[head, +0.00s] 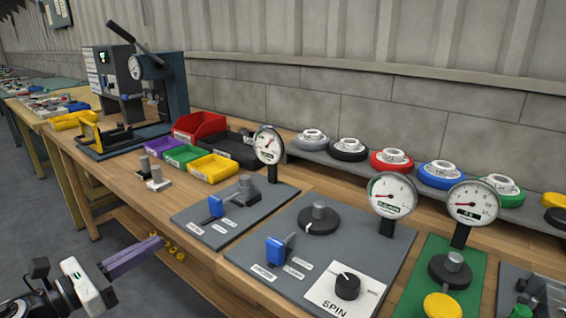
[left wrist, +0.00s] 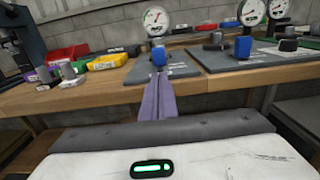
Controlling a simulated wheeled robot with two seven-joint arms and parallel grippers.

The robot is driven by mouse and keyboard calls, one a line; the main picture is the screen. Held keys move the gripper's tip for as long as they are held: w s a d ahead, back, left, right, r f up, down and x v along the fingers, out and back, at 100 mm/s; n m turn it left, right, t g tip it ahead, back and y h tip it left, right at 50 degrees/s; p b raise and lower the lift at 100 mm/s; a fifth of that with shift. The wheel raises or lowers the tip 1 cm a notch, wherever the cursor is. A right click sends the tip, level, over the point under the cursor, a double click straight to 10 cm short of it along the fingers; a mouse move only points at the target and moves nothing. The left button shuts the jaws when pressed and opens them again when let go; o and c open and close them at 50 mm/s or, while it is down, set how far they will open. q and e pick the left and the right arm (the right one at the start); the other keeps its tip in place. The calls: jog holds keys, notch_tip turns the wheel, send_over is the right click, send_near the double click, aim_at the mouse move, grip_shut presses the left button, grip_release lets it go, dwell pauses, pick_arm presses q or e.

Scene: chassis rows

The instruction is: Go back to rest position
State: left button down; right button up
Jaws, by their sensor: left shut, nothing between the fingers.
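My left gripper (head: 160,242) comes in at the lower left of the head view. Its long purple fingers are together, with nothing between them. They are in front of the wooden bench (head: 135,188), near its front edge. In the left wrist view the purple fingers (left wrist: 159,82) point toward the bench, below a blue switch handle (left wrist: 159,56) on a grey panel (left wrist: 150,70). I cannot tell whether they touch anything. My right gripper is in neither view.
Grey panels with gauges, blue handles and a SPIN knob (head: 347,286) cover the bench's right part. Red (head: 198,125), green and yellow bins and a press (head: 150,75) stand farther left. Coloured discs line a back shelf. Grey floor (head: 45,205) lies open at the left.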

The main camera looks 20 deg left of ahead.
pick_arm(q)
jog(key=s+d+f+n+g+y+p, duration=0.1)
jog(key=s+d+f+n+y+p, duration=0.2)
jog(key=f+n, duration=0.55)
jog(key=s+d+f+n+g+y+p, duration=0.1)
jog(key=s+d+f+n+y+p, duration=0.2)
jog(key=n, duration=1.1)
jog(key=s+d+f+n+g, duration=0.2)
jog(key=s+d+f+n, duration=0.1)
jog(key=d+f+n, duration=0.1)
jog(key=s+d+f+n+g+h+p, duration=0.1)
jog(key=s+d+f+n+g, duration=0.1)
jog(key=d+n, duration=0.4)
jog(key=s+d+f+n+g+h+p, duration=0.1)
jog(key=s+d+f+n, duration=0.4)
jog(key=d, duration=0.5)
jog(key=shift+s+f+g, duration=0.35)
jog(key=shift+s+g, duration=0.15)
jog(key=shift+g, duration=0.2)
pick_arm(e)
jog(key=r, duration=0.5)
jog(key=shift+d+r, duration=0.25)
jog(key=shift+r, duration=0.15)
pick_arm(q)
jog(key=shift+a, duration=0.15)
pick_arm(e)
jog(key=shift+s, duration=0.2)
